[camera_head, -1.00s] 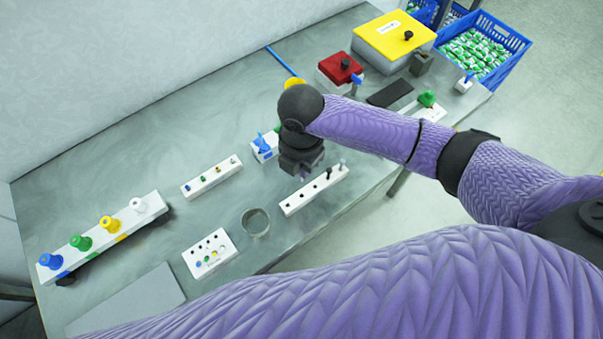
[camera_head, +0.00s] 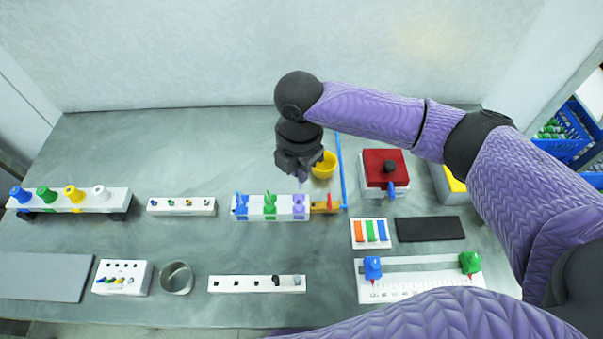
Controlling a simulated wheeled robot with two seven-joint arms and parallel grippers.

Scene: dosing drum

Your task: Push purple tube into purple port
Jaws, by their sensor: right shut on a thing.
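My right gripper (camera_head: 300,177) points down over the middle of the table, just behind the white block with coloured fittings. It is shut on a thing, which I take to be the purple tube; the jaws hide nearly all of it. The purple fitting (camera_head: 299,206), which seems to be the purple port, is at the right end of the white block, just below the gripper in the picture. I cannot tell whether the held thing touches it. Blue (camera_head: 241,207) and green (camera_head: 269,206) fittings stand to its left. My left gripper is not in view.
A yellow cup (camera_head: 325,166) and an upright blue strip (camera_head: 342,172) are close to the gripper's right. A red box (camera_head: 383,165) stands farther right. A white strip with black holes (camera_head: 245,284) lies in front. The table behind and left is clear.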

